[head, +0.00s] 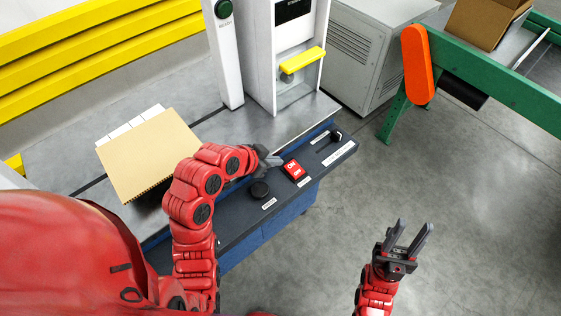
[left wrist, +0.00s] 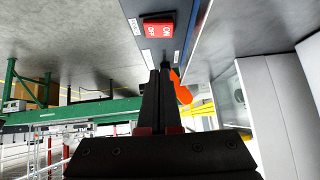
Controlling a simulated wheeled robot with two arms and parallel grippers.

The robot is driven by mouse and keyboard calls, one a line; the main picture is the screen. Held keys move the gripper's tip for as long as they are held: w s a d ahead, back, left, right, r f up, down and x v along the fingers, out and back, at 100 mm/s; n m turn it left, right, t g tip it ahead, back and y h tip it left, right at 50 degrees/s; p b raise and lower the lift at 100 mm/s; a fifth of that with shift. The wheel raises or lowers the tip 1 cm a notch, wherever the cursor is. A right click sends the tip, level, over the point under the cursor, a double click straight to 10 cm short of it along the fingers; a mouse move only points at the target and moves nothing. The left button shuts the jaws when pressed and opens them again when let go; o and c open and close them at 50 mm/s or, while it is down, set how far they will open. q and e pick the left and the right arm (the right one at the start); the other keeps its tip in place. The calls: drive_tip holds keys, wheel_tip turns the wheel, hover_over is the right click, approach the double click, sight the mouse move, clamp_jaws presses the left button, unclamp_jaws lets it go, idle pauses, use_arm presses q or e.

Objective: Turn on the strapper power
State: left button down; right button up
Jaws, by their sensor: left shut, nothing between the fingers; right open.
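The red power switch (head: 294,170), with white ON and OFF lettering, sits on the dark control panel (head: 232,232) along the machine's front edge. It also shows at the top of the left wrist view (left wrist: 158,29). My left gripper (head: 275,160) is shut and empty, its tips just left of the switch in the head view. In the left wrist view the shut fingers (left wrist: 160,74) point up toward the panel, with a visible gap below the switch. My right gripper (head: 415,228) is open and empty above the floor, away from the panel.
A black knob (head: 260,189) and a black lever (head: 336,135) flank the switch. The white strapper frame with a yellow bar (head: 302,60) stands behind. A cardboard stack (head: 148,155) lies left on the metal table. The floor at right is clear before the green conveyor (head: 500,82).

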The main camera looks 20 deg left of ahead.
idle(0.3)
use_arm(q)
drive_tip(key=p, duration=0.3)
drive_tip(key=shift+s+r+m+t+y, duration=0.1)
drive_tip(key=shift+r+m+t+y, duration=0.2)
drive_tip(key=shift+y, duration=0.1)
drive_tip(key=shift+f, duration=0.15)
drive_tip(key=b, duration=0.7)
approach(294, 163)
drive_tip(key=w+d, duration=0.2)
drive_tip(key=w, duration=0.1)
drive_tip(key=shift+d+f, duration=0.15)
drive_tip(key=shift+f, duration=0.05)
drive_tip(key=shift+w+f+b, duration=0.15)
drive_tip(key=shift+f+b, duration=0.1)
drive_tip(key=shift+f, duration=0.35)
drive_tip(key=shift+w+f+b, duration=0.15)
drive_tip(key=shift+f+b, duration=0.05)
drive_tip(key=shift+f, duration=0.35)
drive_tip(key=shift+w+a+f, duration=0.1)
drive_tip(key=shift+a+f, duration=0.15)
drive_tip(key=shift+f, duration=0.4)
